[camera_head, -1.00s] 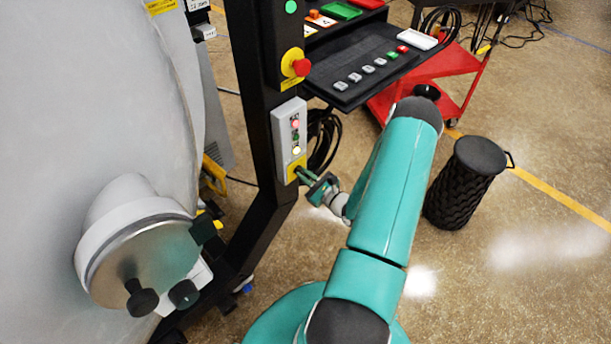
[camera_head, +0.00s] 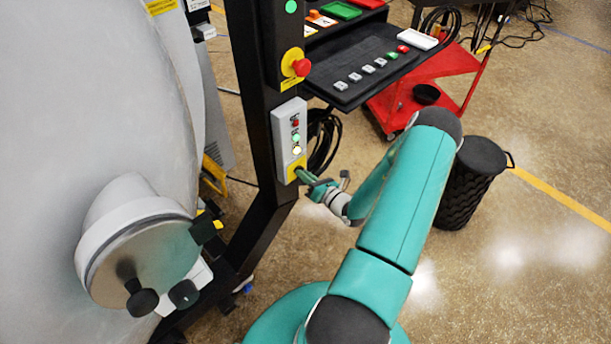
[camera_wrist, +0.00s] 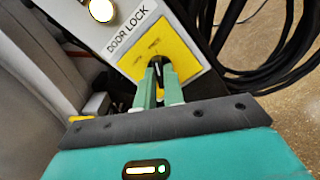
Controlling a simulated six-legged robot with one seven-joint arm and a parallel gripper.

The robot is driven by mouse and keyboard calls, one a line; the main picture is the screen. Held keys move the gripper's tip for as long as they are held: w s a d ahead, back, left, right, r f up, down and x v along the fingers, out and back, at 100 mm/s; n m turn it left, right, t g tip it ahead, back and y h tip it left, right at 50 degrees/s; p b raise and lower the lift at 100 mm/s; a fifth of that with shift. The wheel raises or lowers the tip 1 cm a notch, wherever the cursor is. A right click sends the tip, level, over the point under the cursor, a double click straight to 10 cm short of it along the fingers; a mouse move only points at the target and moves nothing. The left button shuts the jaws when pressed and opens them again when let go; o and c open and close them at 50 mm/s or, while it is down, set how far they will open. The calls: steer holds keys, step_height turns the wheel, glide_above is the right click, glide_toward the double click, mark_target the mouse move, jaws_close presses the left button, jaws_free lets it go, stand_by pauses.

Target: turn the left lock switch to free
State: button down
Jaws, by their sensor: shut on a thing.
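The lock switch sits on a yellow plate (camera_head: 293,169) at the bottom of a grey control box (camera_head: 289,124) on a black post. In the wrist view, the yellow plate (camera_wrist: 161,50) lies below a "DOOR LOCK" label (camera_wrist: 132,29). My gripper (camera_head: 304,174) is at the plate. In the wrist view, the fingers of my gripper (camera_wrist: 158,74) are shut on the dark switch knob, which they mostly hide. The plate's small lettering is too blurred to read. On the box, the green lamp (camera_head: 296,138) and the yellowish-white lamp (camera_head: 297,150) glow; the red lamp (camera_head: 295,123) looks dim.
A red emergency button (camera_head: 301,67) sits above the box. A round furnace port (camera_head: 140,265) with black knobs is at left. Black cables (camera_wrist: 260,55) hang right of the post. A red cart (camera_head: 430,75) and a black bin (camera_head: 470,182) stand at right on open floor.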

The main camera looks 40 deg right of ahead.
stand_by(0.3)
steer(key=c, duration=1.5)
jaws_free()
steer(key=shift+s, duration=0.15)
steer(key=s, duration=1.3)
steer(key=shift+s+d, duration=0.15)
steer(key=shift+s, duration=0.15)
